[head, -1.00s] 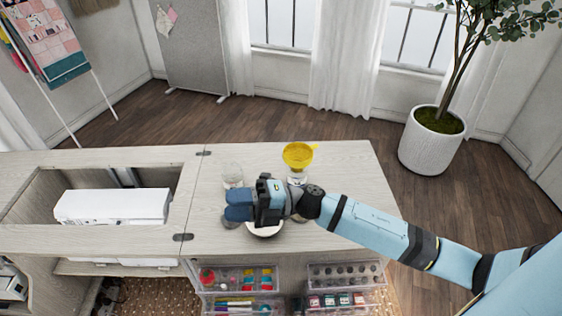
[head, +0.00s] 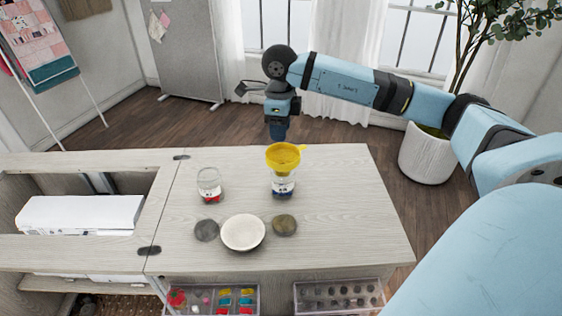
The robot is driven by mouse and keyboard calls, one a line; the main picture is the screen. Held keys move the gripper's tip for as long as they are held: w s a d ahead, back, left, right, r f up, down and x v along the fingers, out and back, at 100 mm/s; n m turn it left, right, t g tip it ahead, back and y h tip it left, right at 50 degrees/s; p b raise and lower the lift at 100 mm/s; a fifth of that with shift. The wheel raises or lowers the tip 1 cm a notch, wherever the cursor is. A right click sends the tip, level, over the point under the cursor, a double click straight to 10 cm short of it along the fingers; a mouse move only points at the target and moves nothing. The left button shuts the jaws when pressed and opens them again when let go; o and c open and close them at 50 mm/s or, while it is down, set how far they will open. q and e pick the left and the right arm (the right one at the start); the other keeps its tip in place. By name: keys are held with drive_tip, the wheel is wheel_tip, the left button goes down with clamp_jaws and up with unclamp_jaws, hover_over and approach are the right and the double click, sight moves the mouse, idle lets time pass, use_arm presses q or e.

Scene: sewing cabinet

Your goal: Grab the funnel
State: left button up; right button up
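The yellow funnel (head: 284,155) sits upright in the mouth of a glass jar (head: 283,184) on the wooden cabinet top (head: 345,215). The jar has some dark and reddish contents at its bottom. My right gripper (head: 278,133) points down just above and behind the funnel in the head view. My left gripper is not in view.
A second glass jar (head: 209,185) stands left of the funnel. A white bowl (head: 243,232) sits in front, between two dark round objects, one left (head: 206,230) and one right (head: 284,225). A white machine (head: 82,213) lies in the recess at left. The top's right side is clear.

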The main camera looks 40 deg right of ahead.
hover_over(280, 170)
drive_tip(key=f, duration=0.6)
drive_tip(key=shift+w+d, duration=0.3)
drive_tip(key=f, duration=0.5)
drive_tip(key=shift+s+a+f, duration=0.1)
drive_tip(key=shift+s+a, duration=0.05)
drive_tip(key=shift+s, duration=0.05)
clamp_jaws()
